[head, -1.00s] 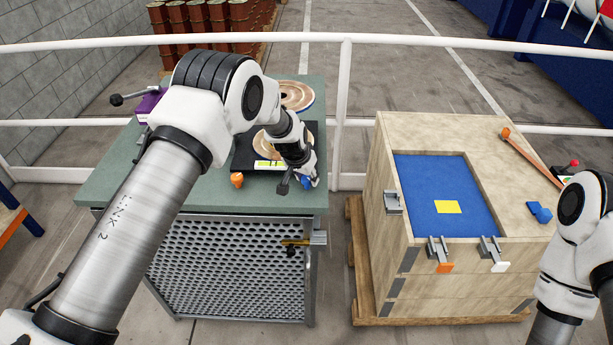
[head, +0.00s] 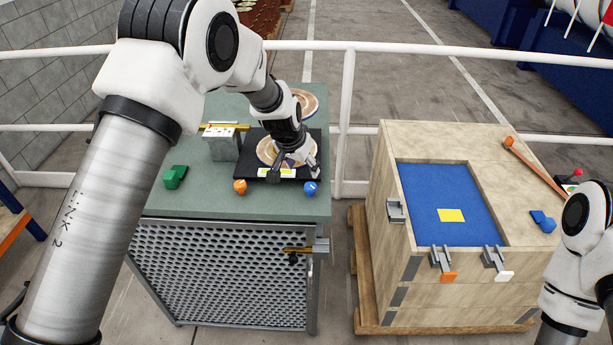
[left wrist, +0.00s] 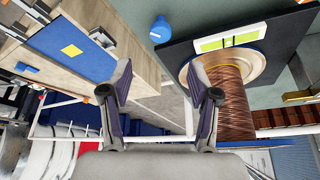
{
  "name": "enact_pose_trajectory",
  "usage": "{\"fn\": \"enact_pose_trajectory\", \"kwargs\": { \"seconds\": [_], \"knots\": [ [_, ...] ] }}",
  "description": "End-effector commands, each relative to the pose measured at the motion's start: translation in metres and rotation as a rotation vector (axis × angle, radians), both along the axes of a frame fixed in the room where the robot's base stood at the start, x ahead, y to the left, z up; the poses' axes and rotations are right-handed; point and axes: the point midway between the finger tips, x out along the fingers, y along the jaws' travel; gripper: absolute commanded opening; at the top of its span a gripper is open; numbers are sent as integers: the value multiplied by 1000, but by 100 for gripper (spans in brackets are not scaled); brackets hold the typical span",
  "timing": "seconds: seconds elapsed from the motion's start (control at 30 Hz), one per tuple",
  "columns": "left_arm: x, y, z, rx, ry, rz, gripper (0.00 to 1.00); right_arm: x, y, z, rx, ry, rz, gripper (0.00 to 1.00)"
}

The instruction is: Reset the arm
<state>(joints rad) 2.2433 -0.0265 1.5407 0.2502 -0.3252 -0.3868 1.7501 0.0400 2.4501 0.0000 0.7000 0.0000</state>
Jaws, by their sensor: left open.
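My left gripper (head: 295,174) is open above the front of the black base plate (head: 312,143) on the green table. In the left wrist view its two fingers (left wrist: 160,88) are spread with nothing between them. A copper-wound spool (left wrist: 228,100) with a pale flange stands on that plate, beside the right finger in that view. In the head view my gripper partly hides this spool (head: 265,150). My right arm shows at the right edge of the head view, but its gripper is outside the picture.
A blue knob (head: 310,188) and an orange knob (head: 239,187) sit near the front of the green table (head: 210,201). A green block (head: 175,177) and a grey box (head: 222,146) are further left. A wooden crate (head: 430,290) stands right; a white railing (head: 345,110) runs behind.

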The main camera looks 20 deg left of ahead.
Motion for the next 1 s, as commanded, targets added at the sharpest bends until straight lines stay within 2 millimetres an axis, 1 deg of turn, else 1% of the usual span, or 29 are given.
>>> {"fn": "enact_pose_trajectory", "kwargs": {
  "seconds": [0.03,0.1,0.43,0.53,0.57,0.6,0.67,0.77,0.8,0.87,0.9,0.97,1.0],
  "knots": [
    [-2,1,6,0,-1,0,61,0,0,0,0,0,0,40],
    [-4,1,10,0,0,0,61,0,0,0,0,0,0,40],
    [-5,1,11,0,1,0,61,0,0,0,0,0,0,40],
    [-5,1,10,0,2,1,61,0,0,0,0,0,0,40],
    [-6,1,7,1,4,2,61,0,0,-1,0,0,0,40],
    [-10,2,-1,2,10,5,61,0,0,-3,0,0,0,40],
    [-19,5,-23,7,27,17,61,0,0,-8,0,0,0,40],
    [-51,13,-82,21,72,47,61,0,0,-21,0,0,0,40],
    [-70,17,-112,29,96,63,61,0,0,-27,0,0,0,40],
    [-105,23,-157,40,133,85,61,0,0,-37,0,0,0,40],
    [-129,26,-185,47,157,100,61,0,0,-43,0,0,0,40],
    [-170,30,-223,53,193,120,61,0,0,-52,0,0,0,40],
    [-198,32,-246,57,219,132,61,0,0,-59,0,0,0,40]
  ]
}}
